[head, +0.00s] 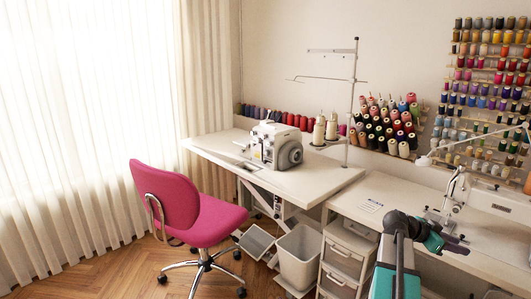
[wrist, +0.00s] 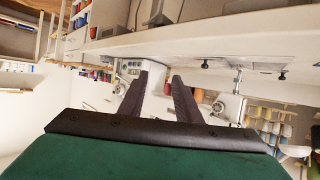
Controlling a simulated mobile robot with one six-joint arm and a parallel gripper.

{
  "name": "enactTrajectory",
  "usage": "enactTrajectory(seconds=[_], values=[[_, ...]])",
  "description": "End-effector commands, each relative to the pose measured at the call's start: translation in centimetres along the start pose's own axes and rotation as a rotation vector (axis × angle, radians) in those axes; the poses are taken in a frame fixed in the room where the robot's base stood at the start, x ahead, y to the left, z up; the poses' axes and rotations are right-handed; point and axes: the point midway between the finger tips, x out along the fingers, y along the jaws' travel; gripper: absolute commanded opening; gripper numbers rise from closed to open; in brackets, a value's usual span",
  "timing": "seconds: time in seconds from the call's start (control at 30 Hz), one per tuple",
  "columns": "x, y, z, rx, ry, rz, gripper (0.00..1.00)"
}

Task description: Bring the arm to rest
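My arm shows at the lower right of the head view, with a teal link and a dark joint. My gripper (head: 458,244) points right, over or in front of the right sewing table (head: 375,195), close to the white sewing machine (head: 456,190). I cannot tell its exact height above the table. In the wrist view, my gripper (wrist: 161,80) has its two dark fingers apart, with nothing held between them. The wrist picture appears turned over, and a white machine shows beyond the fingers.
A pink chair (head: 188,208) stands at left before the left table (head: 315,182), which bears a white overlocker (head: 275,146). A pale bin (head: 299,256) and a drawer unit (head: 343,264) stand below. Thread racks (head: 488,90) cover the right wall. Wooden floor is open at lower left.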

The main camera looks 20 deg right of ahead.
Motion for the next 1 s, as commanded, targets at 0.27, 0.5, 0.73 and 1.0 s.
enactTrajectory(seconds=[0.27,0.5,0.73,1.0], values=[[-3.0,-3.2,4.3,-0.074,-0.020,-0.050,0.30],[-7.5,-6.2,12.2,-0.194,-0.063,-0.119,0.30],[-12.0,-7.2,21.3,-0.309,-0.139,-0.179,0.30],[-17.1,-5.8,31.8,-0.480,-0.242,-0.236,0.30]])
